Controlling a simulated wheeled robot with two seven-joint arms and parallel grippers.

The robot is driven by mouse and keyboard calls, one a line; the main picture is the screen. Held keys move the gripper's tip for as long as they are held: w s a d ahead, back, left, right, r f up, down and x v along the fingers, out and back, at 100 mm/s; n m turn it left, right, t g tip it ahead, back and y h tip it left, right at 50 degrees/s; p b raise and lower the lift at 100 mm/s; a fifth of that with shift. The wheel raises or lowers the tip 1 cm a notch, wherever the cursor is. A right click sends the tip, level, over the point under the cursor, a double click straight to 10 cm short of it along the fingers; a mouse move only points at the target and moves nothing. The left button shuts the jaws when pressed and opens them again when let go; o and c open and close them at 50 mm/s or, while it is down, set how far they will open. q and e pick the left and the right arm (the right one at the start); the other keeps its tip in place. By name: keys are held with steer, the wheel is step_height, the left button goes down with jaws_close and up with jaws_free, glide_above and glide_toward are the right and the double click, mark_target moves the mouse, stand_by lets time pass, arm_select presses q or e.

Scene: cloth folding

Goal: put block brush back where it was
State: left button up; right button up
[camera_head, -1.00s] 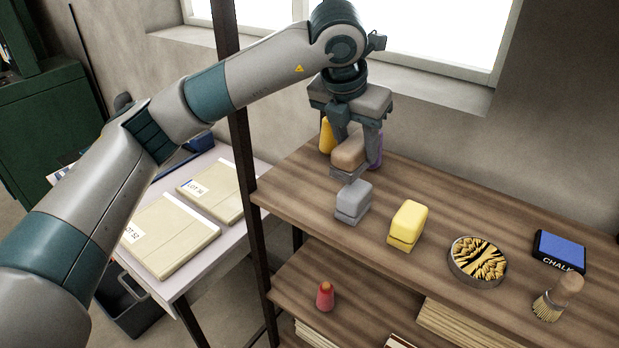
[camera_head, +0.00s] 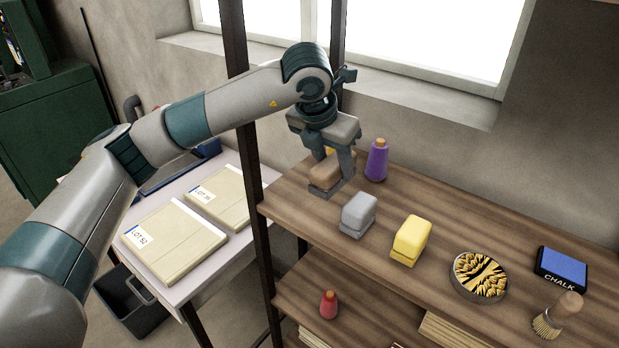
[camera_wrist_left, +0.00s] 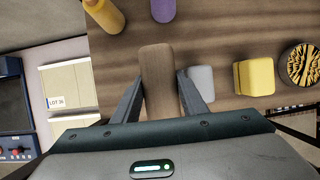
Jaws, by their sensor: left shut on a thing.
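The block brush (camera_head: 322,176), with a tan wooden top and a grey lower part, is between the fingers of my left gripper (camera_head: 331,178). In the left wrist view the brush (camera_wrist_left: 159,75) shows as a long tan block, with my left gripper's fingers (camera_wrist_left: 160,103) on both its sides. My left gripper is shut on it at the left end of the upper shelf (camera_head: 300,199). I cannot tell whether its underside touches the board. My right gripper is not in view.
Close by stand a purple bottle (camera_head: 377,161), a yellow bottle (camera_wrist_left: 104,14), a grey block (camera_head: 358,215) and a yellow block (camera_head: 411,240). A dark post (camera_head: 252,150) stands left.

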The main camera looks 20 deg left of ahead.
arm_select(q)
steer(key=a+f, duration=0.1)
steer(key=a+f+p, duration=0.1)
steer(key=a, duration=0.1)
steer(key=w+a+f+p, duration=0.1)
steer(key=a, duration=0.1)
steer(key=shift+a, duration=0.15)
steer(key=shift+a+f, duration=0.15)
steer(key=shift+f, duration=0.05)
steer(key=shift+f+p, duration=0.45)
steer(key=shift+p, duration=0.2)
step_height(320, 180, down, 2)
steer(key=shift+p, duration=0.65)
steer(key=shift+f, duration=0.55)
